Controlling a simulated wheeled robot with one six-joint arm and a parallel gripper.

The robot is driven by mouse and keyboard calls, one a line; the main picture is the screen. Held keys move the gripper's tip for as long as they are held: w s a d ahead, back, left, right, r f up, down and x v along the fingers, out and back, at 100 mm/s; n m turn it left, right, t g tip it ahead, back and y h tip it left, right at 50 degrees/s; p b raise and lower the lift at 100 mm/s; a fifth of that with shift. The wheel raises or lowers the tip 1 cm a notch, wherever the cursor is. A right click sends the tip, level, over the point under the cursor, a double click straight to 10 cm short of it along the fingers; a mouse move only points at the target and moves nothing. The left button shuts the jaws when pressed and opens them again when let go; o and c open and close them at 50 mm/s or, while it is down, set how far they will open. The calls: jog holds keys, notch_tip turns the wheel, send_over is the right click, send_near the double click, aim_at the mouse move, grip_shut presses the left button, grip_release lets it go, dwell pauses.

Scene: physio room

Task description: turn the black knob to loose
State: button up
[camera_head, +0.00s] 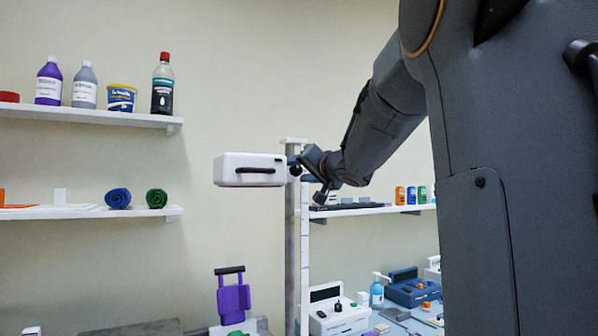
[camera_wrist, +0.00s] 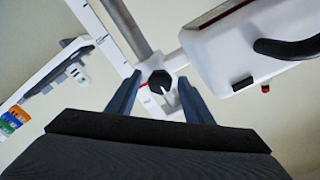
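The black knob (camera_wrist: 160,81) is six-sided and sits on a white bracket beside a white box (camera_wrist: 240,45) with a black handle. In the wrist view it lies between the two fingertips of my gripper (camera_wrist: 158,84), with a small gap visible on each side. A white pointer and a red mark show near the knob. In the head view the knob (camera_head: 296,170) shows small and dark at the box's right end, just left of my gripper (camera_head: 310,164). My gripper is open around the knob. Any lettering beside the knob is too small to read.
The white box (camera_head: 235,178) is mounted by an upright grey pole (camera_head: 290,240) and a white rail. Shelves (camera_head: 90,212) with bottles and rolled towels are on the left. A right shelf (camera_head: 375,210) is behind my arm. Devices, including a white one (camera_head: 335,318), stand below.

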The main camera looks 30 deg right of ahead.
jog(key=c, duration=0.9)
